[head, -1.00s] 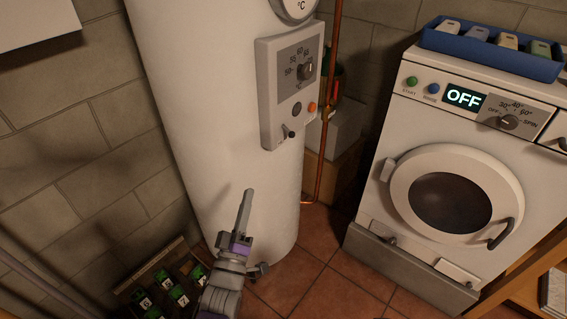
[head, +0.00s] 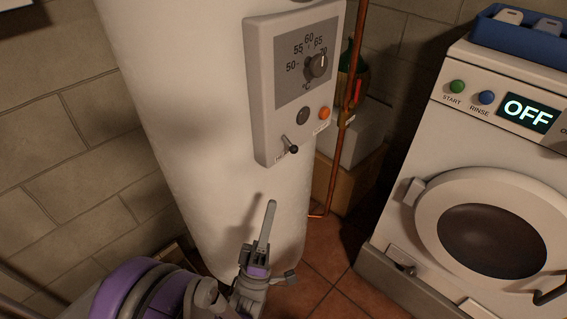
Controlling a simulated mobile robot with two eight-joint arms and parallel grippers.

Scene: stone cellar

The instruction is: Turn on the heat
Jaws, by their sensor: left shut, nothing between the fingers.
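The white water heater (head: 170,110) stands as a tall cylinder left of centre. Its control panel (head: 262,75) faces me, with a temperature dial (head: 317,66) on a scale marked 50 to 70 °C. Below the dial are a dark round button (head: 302,116), an orange button or lamp (head: 324,113) and a small toggle lever (head: 290,147) with a black tip. The lever's label is too small to read. My left gripper (head: 267,222) is shut and empty, pointing up below the panel, apart from the lever. My right gripper is not in view.
A white washing machine (head: 405,225) with an OFF display (head: 527,113) stands at the right. A blue crate (head: 515,45) sits on top of it. A copper pipe (head: 352,95) runs down beside the heater, with cardboard boxes (head: 345,185) behind. Tiled floor (head: 325,260) lies between.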

